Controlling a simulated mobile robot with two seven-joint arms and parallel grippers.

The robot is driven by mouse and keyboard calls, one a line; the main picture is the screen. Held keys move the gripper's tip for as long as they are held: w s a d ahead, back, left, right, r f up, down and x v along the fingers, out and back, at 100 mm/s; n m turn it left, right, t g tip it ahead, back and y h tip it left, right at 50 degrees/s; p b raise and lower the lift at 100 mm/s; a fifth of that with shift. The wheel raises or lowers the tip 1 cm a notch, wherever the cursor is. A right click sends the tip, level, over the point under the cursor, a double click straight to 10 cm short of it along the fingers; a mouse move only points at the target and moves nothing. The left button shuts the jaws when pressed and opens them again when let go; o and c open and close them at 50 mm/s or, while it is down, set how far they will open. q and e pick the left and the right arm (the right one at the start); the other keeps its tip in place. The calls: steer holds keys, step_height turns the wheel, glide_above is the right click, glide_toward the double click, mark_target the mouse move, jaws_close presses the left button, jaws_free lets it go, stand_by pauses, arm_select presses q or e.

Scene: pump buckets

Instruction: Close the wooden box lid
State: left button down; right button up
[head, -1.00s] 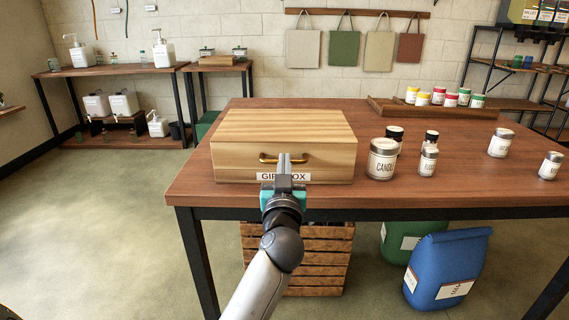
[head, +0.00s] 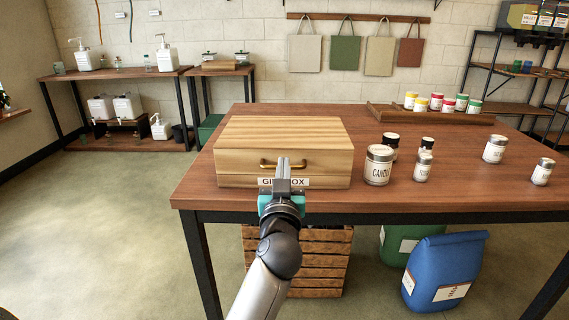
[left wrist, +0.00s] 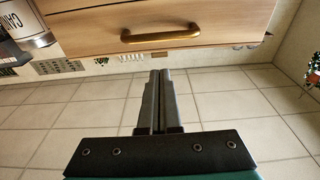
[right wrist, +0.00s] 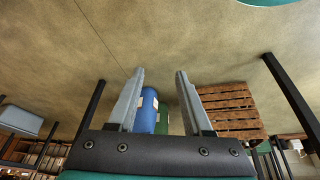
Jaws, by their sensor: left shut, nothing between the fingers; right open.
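The wooden box (head: 240,165) sits on the table's left part, and its lid (head: 285,130) lies flat on top, looking closed. A brass handle (head: 268,163) and a "GIFT BOX" label (head: 300,183) are on its front. My left gripper (head: 284,165) is shut and empty in front of the box, partly covering the handle and label. In the left wrist view the box front (left wrist: 100,25) and handle (left wrist: 160,34) lie beyond the shut fingers (left wrist: 160,75), with a gap between. My right gripper (right wrist: 158,90) is open and empty, seen only in its own wrist view.
A large candle jar (head: 378,166) and several smaller jars stand right of the box on the wooden table (head: 450,190). A tray (head: 385,116) is at the back. A slatted crate (head: 325,265) and a blue bag (head: 445,272) are under the table.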

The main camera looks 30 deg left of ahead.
arm_select(q)
steer(key=s+d+f+b, duration=0.3)
steer(key=s, duration=0.2)
steer(key=shift+s+f, duration=0.15)
steer(key=shift+f, duration=0.05)
arm_select(e)
steer(key=shift+w+a+r+n+t+y, duration=0.15)
steer(key=shift+w+a+r+t+y, duration=0.3)
steer(key=shift+w+a+r+t, duration=0.4)
steer(key=shift+w+a+r+n+t+y, duration=0.15)
steer(key=shift+w+a+r+t+y, duration=0.4)
steer(key=shift+w+a+t, duration=0.35)
arm_select(q)
steer(key=shift+d, duration=0.1)
arm_select(e)
steer(key=shift+s, duration=0.1)
